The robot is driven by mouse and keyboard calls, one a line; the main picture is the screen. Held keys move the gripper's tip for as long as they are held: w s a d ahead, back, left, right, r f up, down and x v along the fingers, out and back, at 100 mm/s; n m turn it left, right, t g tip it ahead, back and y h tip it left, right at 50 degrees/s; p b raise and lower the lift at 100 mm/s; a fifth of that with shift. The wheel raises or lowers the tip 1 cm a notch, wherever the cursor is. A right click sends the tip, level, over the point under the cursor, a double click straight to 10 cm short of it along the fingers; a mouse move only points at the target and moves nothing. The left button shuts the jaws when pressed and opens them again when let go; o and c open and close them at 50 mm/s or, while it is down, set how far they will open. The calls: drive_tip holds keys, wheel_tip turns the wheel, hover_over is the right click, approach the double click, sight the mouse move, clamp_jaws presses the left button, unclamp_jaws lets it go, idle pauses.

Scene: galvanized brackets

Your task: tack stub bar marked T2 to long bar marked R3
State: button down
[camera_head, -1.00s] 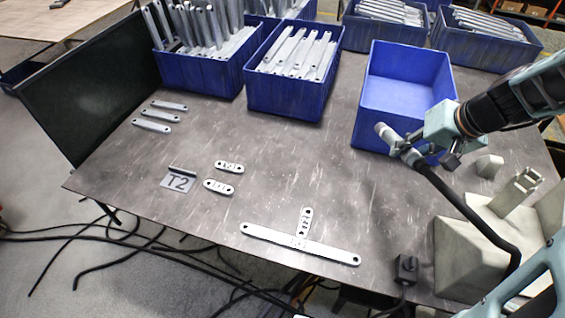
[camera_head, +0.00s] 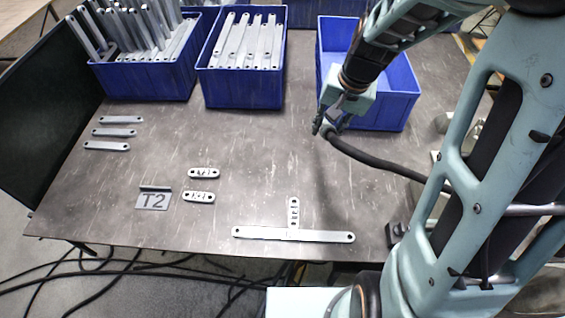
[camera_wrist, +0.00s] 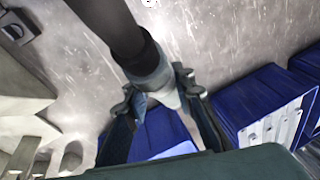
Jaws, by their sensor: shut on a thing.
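A long bar (camera_head: 325,236) lies flat near the table's front edge. A stub bar (camera_head: 293,210) stands square to it, its lower end meeting the long bar's back edge near the middle. Its marks are too small to read surely. My gripper (camera_head: 334,111) is shut on a grey welding torch (camera_head: 321,118) with a black cable, in front of the empty blue bin and well back from the bars. In the wrist view, my gripper (camera_wrist: 158,88) has its fingers on both sides of the torch (camera_wrist: 150,68).
Blue bins (camera_head: 240,92) line the back, one empty (camera_head: 392,112). The torch cable (camera_head: 370,163) trails right. Table middle is clear.

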drive_tip(key=s+a+f+m+g+y+p, duration=0.35)
drive_tip(key=s+a+m+g+p, duration=0.25)
drive_tip(key=s+a+m+p, duration=0.5)
drive_tip(key=shift+m+y, duration=0.35)
drive_tip(key=shift+m, duration=0.05)
drive_tip(key=f+b, duration=0.1)
drive_tip(key=b, duration=0.1)
drive_tip(key=f+b, duration=0.2)
drive_tip(key=d+f+b, duration=0.1)
drive_tip(key=b, duration=0.1)
drive_tip(key=shift+w+f+b, duration=0.35)
drive_tip(key=shift+f, duration=0.05)
drive_tip(key=shift+d, duration=0.1)
drive_tip(key=shift+s+f, duration=0.1)
drive_tip(key=shift+f, duration=0.3)
idle(1.4)
wheel_tip(320, 180, up, 5)
drive_tip(key=p, duration=0.3)
drive_tip(key=shift+p, duration=0.3)
